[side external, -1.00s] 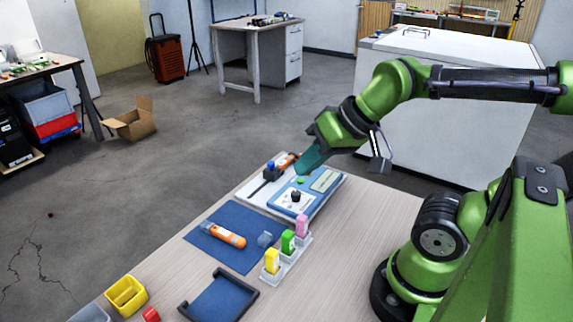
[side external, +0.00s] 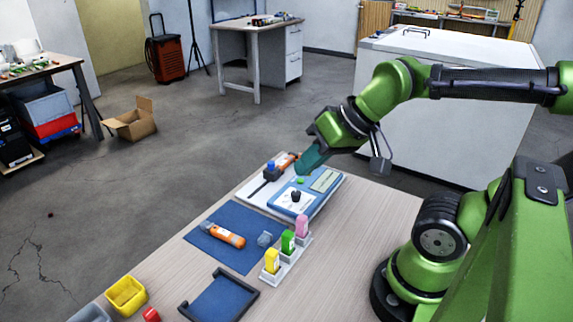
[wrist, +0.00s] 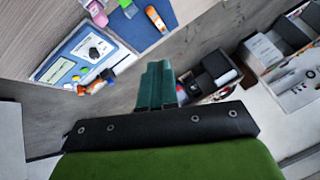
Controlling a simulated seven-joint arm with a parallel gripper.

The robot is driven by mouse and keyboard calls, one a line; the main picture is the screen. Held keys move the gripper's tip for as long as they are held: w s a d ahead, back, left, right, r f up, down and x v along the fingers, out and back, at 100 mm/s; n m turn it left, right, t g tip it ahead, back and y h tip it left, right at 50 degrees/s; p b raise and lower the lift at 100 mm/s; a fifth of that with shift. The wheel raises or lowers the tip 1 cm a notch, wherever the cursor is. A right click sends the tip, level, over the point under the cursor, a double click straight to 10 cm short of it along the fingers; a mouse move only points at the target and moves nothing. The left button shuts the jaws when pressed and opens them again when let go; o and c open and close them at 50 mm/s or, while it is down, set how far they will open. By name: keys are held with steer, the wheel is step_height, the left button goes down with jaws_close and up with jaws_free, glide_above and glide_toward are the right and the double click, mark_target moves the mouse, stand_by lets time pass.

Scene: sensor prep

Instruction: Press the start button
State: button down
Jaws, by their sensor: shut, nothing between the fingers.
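The control panel (side external: 283,202) is a blue and white box on the table's far end, with a black knob (side external: 295,196), a pale display and a small green button (side external: 300,181). My gripper (side external: 301,170) has teal fingers, pressed together and empty. In the side view its tips appear just above and behind the green button; the gap between them is hard to judge.
A board with a blue-topped slider (side external: 271,170) and an orange-handled tool (side external: 286,161) sits beside the panel. Nearer are a blue mat (side external: 215,245) with an orange tool (side external: 224,236), a rack of coloured bottles (side external: 284,263), a dark tray (side external: 222,298) and a yellow bin (side external: 127,295).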

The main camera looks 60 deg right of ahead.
steer(key=m+t, duration=0.2)
steer(key=m, duration=1.9)
glide_above(303, 181)
steer(key=shift+f, duration=5.25)
steer(key=shift+s, duration=0.1)
steer(key=shift+f, duration=0.15)
steer(key=shift+f, duration=4.3)
